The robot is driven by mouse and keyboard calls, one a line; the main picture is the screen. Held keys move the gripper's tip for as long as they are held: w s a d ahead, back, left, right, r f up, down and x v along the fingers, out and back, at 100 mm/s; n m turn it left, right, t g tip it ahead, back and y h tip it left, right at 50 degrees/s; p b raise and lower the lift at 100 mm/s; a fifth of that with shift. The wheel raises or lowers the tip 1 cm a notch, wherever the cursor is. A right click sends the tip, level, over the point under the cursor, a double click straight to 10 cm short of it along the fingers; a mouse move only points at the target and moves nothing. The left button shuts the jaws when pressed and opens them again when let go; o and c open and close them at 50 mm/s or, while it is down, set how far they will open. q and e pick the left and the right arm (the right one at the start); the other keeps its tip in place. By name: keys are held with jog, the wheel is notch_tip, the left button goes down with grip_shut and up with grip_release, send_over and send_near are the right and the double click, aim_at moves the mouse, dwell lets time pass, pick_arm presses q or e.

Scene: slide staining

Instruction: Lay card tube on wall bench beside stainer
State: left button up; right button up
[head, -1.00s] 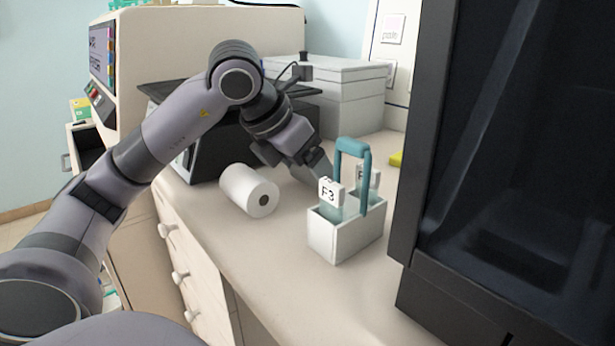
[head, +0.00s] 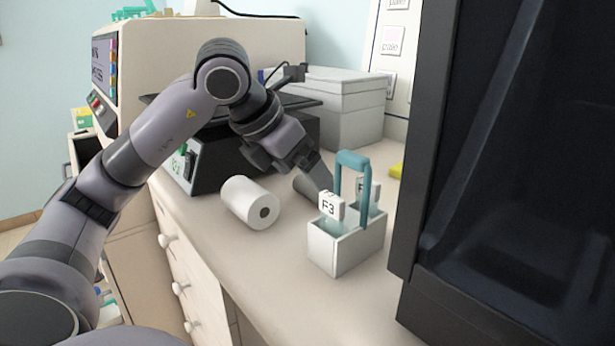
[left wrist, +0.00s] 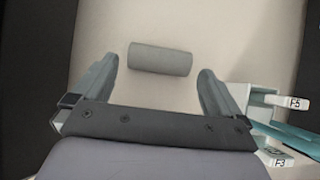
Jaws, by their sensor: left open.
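The card tube, a plain grey-brown cylinder (left wrist: 160,59), lies on its side on the pale bench top in the left wrist view. In the head view it shows as a small rounded piece (head: 302,187), mostly hidden by my gripper. My left gripper (head: 313,180) points down at it. In the left wrist view its fingers (left wrist: 156,75) are open, one beyond each end of the tube, with a gap on both sides. My right gripper is not in view. I cannot tell for certain which machine is the stainer.
A white roll (head: 250,203) lies left of the gripper. A white slide holder (head: 345,250) with a teal handle stands close on the right. A dark cabinet (head: 520,180) fills the right, a cream machine (head: 205,50) the back left.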

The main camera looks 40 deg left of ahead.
pick_arm(q)
jog(key=shift+p+v, duration=1.1)
jog(key=shift+v, duration=3.55)
